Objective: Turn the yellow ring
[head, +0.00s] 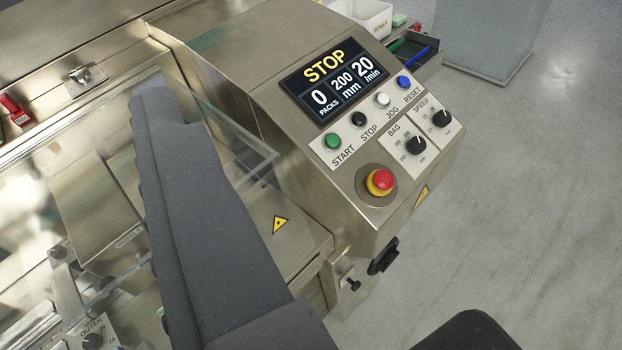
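A yellow ring (374,190) shows around the base of a red mushroom button (382,179) on the sloped front of the machine's control panel. The red cap hides part of the ring. My gripper (155,98) reaches in from the bottom as a long dark grey shape, with its end at the upper left. It is well left of the yellow ring and apart from it. I see nothing held in it, and its finger gap cannot be made out.
A screen (330,80) reads STOP, 0 packs, 200 mm, 20/min. Below it are a green START button (333,141), further buttons, a BAG knob (416,145) and a SPEED knob (442,118). A clear guard (235,140) stands beside my gripper. Open floor (530,200) lies right.

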